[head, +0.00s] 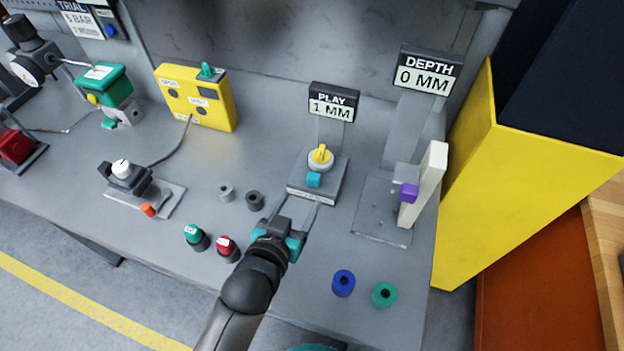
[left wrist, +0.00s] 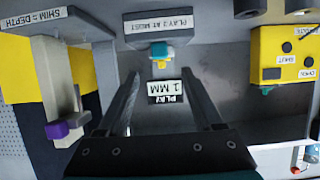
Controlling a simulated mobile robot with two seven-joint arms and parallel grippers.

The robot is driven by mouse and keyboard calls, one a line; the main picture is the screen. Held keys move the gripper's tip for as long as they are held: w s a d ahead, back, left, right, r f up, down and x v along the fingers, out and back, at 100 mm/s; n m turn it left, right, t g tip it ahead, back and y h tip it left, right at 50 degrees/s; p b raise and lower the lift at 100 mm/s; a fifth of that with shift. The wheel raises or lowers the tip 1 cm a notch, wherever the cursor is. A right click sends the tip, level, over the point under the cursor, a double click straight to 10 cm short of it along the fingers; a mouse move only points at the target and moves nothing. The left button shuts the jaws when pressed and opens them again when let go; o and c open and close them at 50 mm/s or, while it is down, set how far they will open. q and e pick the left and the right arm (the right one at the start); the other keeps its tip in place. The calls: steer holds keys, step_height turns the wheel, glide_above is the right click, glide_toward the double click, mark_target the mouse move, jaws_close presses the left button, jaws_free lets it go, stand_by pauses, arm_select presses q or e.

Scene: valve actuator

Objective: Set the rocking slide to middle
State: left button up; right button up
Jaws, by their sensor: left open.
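The play station has a grey base plate (head: 300,194), a yellow knob (head: 321,156) with a pointer and a small teal block (head: 314,180) at its front. No part is labelled as the rocking slide; the teal block may belong to it. The sign above reads PLAY 1 MM (head: 333,104). My left gripper (head: 294,208) is open and empty, just in front of the plate. In the left wrist view, the teal block (left wrist: 160,50) and yellow knob (left wrist: 160,64) show upside down between the open fingers (left wrist: 160,75). My right gripper is not in view.
Right of it stands the depth station with a purple block (head: 409,193) and pale upright (head: 424,185). Green (head: 196,236) and red (head: 228,247) buttons sit left of my arm. Blue (head: 344,283) and green (head: 384,295) rings lie front right. A yellow box (head: 200,95) is back left.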

mark_target(312, 181)
arm_select(q)
steer(key=b+x, duration=0.1)
steer(key=x, duration=0.8)
steer(key=shift+w, duration=0.2)
jaws_close()
stand_by(1.2)
